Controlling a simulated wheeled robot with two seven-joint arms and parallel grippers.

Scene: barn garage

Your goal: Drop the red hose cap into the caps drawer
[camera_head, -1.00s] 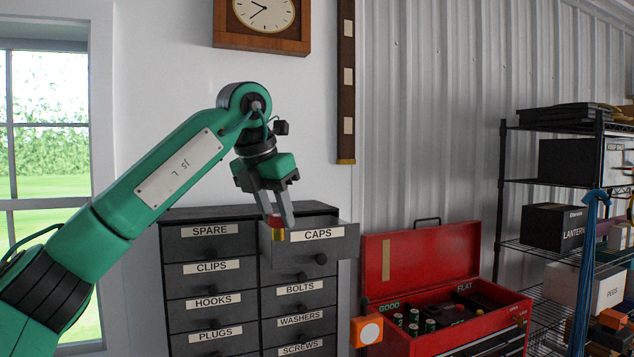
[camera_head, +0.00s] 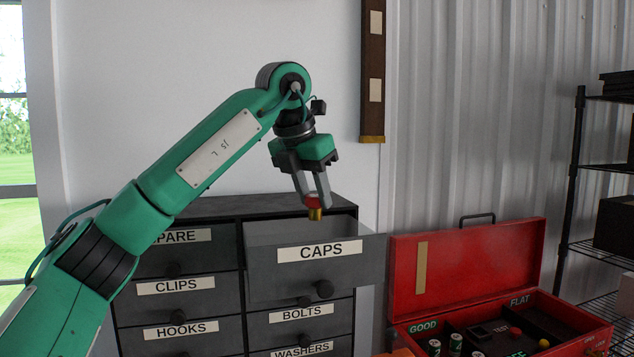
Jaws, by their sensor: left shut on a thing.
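My left gripper (camera_head: 314,198) is shut on the red hose cap (camera_head: 314,202), which has a red top and a brass-coloured lower part. The cap hangs just above the caps drawer (camera_head: 318,270), near the middle of its opening. The caps drawer is pulled out from the dark cabinet and bears a CAPS label. Its floor is hidden behind its front. My right gripper is not in view.
The dark cabinet (camera_head: 240,209) has other shut drawers labelled CLIPS, HOOKS, BOLTS and WASHERS. An open red toolbox (camera_head: 465,262) with batteries stands to the right. A wire shelf (camera_head: 578,180) is at the far right.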

